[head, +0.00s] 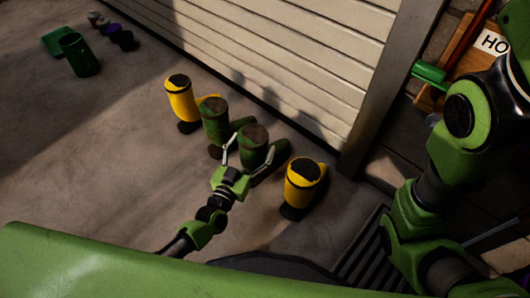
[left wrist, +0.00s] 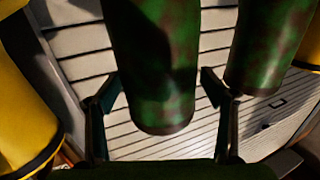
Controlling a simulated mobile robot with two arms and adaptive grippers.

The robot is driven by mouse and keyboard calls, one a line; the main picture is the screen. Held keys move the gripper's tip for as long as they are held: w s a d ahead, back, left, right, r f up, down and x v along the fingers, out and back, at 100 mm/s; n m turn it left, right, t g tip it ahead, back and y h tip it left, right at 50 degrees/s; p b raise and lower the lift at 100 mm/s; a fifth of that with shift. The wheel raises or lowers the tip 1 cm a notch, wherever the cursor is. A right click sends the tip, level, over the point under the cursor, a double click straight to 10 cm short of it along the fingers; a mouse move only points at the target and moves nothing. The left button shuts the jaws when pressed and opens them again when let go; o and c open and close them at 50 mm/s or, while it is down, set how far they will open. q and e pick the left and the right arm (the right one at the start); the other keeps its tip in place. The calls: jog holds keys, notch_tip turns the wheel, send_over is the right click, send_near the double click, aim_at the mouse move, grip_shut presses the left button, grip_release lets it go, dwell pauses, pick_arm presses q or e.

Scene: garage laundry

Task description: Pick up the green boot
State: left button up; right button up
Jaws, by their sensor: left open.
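Two green boots with brown mottling stand on the floor between two yellow boots. My left gripper (head: 250,146) is open, with one finger on each side of the right-hand green boot (head: 255,140). In the left wrist view this green boot (left wrist: 155,65) hangs down large in the picture between the two open fingers (left wrist: 158,88), with gaps on both sides. The other green boot (head: 215,118) stands just left of it in the head view and shows at the right of the left wrist view (left wrist: 268,45). My right gripper is not in view.
One yellow boot (head: 180,98) stands beyond the green pair, another (head: 302,178) close to the right of my left gripper. A white roller door (head: 300,45) is behind. A green bucket (head: 80,55) stands far left.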

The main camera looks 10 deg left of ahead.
pick_arm(q)
jog(key=shift+w, duration=0.4)
jog(key=shift+s+r, duration=0.1)
jog(key=c, duration=1.8)
jog(key=shift+r, duration=0.1)
grip_shut()
jog(key=shift+r, duration=0.1)
